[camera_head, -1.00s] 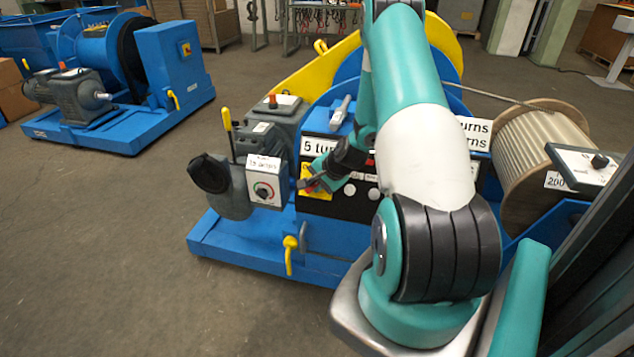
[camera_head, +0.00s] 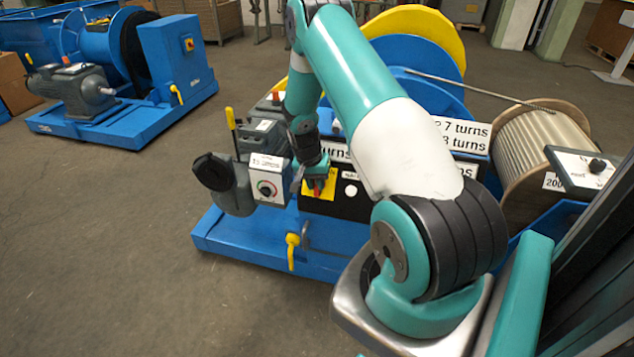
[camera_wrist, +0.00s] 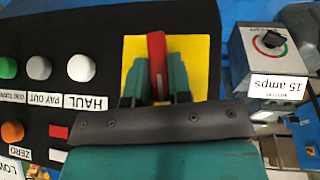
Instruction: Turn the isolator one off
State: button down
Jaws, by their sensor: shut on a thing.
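An isolator switch with a red handle (camera_wrist: 157,55) on a yellow plate (camera_wrist: 133,58) is on the black control panel of the near blue winch. My gripper (camera_wrist: 158,88) is shut on the red handle, one teal finger on each side of it. In the wrist view the handle points almost straight up the picture. In the head view my gripper (camera_head: 318,178) is at the yellow plate (camera_head: 329,187), coming from above, and hides much of the switch. The isolator's number and position marks are not readable.
A white dial box marked 15 amps (camera_wrist: 270,50) stands close beside the panel. Push buttons labelled HAUL (camera_wrist: 81,68) and PAY OUT (camera_wrist: 38,68) are on the panel's other side. Another blue winch (camera_head: 125,110) stands at the back left. Floor at front left is clear.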

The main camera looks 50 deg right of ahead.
jog(key=shift+w+a+f+n+g+h+b, duration=0.15)
jog(key=shift+n+g+h+b, duration=0.1)
jog(key=shift+n+g+h, duration=0.25)
jog(key=shift+w+a+n+g+h+b, duration=0.1)
jog(key=shift+n+g+h+b, duration=0.15)
jog(key=shift+n+g, duration=0.35)
jog(key=shift+w+n+g+h+b, duration=0.1)
jog(key=shift+n+g+h+b, duration=0.4)
jog(key=shift+n+g+h, duration=0.5)
jog(key=c, duration=1)
grip_release()
jog(key=shift+c, duration=0.2)
jog(key=v, duration=1.7)
jog(key=shift+w, duration=0.35)
jog(key=shift+a, duration=0.1)
